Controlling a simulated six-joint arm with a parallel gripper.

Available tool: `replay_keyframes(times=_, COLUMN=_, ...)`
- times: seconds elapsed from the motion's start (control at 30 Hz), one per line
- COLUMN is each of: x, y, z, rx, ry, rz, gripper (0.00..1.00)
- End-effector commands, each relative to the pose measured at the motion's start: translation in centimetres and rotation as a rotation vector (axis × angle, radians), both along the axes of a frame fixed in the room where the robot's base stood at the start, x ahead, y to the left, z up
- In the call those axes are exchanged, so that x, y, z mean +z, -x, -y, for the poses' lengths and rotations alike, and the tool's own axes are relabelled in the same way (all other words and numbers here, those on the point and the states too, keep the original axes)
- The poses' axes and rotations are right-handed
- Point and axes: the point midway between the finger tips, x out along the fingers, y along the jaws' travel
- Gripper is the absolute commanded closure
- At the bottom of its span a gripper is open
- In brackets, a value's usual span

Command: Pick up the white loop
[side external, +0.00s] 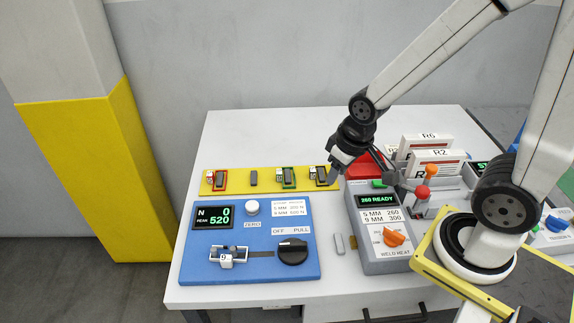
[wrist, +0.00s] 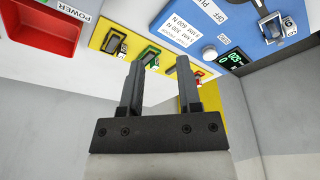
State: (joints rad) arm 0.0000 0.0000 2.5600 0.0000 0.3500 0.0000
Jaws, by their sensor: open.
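No separate white loop stands out clearly. The yellow strip (side external: 270,187) carries several small framed pieces with whitish parts: a red one (side external: 216,180), a green one (side external: 287,177) and a dark one (side external: 318,176). I cannot tell which is the white loop. In the wrist view the dark piece (wrist: 115,43), green piece (wrist: 149,56) and red piece (wrist: 197,78) lie beyond my fingers. My gripper (side external: 334,178) is over the strip's right end, close to the dark piece. Its fingers (wrist: 160,66) are apart with nothing seen between them.
A blue panel (side external: 200,225) with a clamp (side external: 228,255) and black knob (side external: 292,252) lies in front of the strip. A grey weld-heat box (side external: 384,262) stands right of it. A red tray (side external: 365,167) and white R2 box (side external: 435,163) stand near my arm.

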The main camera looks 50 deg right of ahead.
Motion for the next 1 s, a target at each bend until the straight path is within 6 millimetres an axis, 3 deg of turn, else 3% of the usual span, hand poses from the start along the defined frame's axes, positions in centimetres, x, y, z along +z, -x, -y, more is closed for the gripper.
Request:
replay_keyframes(times=0.47, x=-0.4, y=-0.5, z=-1.0, rx=0.093, ry=0.026, rz=-0.043, gripper=0.56)
replay_keyframes(times=0.67, x=-1.5, y=-1.6, z=-3.5, rx=0.334, ry=0.109, rz=-0.152, gripper=0.56)
replay_keyframes(times=1.0, x=-4.1, y=-3.9, z=-9.5, rx=0.889, ry=0.381, rz=-0.392, gripper=0.56)
